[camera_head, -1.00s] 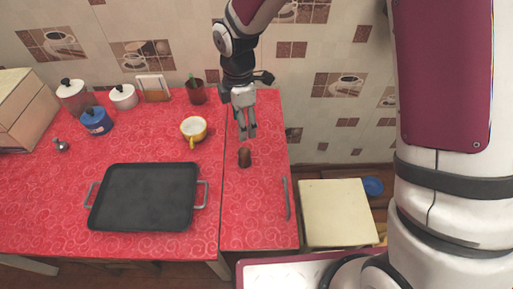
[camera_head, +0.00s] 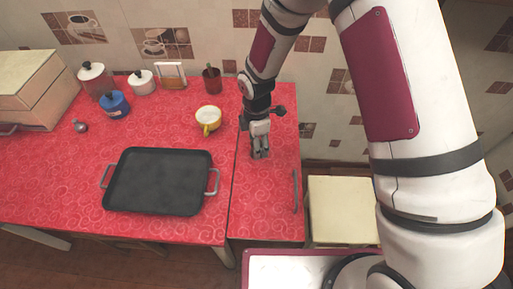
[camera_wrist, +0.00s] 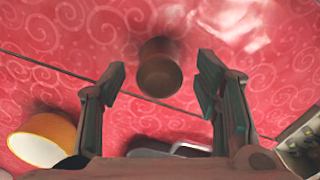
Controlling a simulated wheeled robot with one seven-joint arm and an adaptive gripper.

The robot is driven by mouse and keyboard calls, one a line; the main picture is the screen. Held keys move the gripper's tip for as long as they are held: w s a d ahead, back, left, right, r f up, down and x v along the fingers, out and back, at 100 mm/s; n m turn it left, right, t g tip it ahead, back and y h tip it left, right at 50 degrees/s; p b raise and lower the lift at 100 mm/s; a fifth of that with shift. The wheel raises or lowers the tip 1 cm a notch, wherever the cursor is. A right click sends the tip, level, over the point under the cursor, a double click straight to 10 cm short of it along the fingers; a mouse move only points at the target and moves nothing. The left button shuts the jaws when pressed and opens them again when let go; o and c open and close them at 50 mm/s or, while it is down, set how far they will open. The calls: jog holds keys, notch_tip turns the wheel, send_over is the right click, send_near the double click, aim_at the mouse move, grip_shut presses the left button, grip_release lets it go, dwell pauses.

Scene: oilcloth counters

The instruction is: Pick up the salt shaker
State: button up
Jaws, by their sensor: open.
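A small brown cylinder, which I take to be the salt shaker (camera_wrist: 160,68), stands on the red counter in the wrist view. It sits between the two spread fingertips of my gripper (camera_wrist: 161,74), with a visible gap on each side. My gripper is open and empty. In the head view my gripper (camera_head: 260,153) points down low over the right-hand red counter section, and the shaker is hidden behind it there.
A yellow mug (camera_head: 208,119) stands left of my gripper, and also shows in the wrist view (camera_wrist: 42,140). A black griddle pan (camera_head: 158,181) lies further left. A metal handle (camera_head: 295,191) lies near the right edge.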

jog(key=shift+f, duration=0.6)
jog(key=c, duration=1.3)
jog(key=shift+o, duration=0.2)
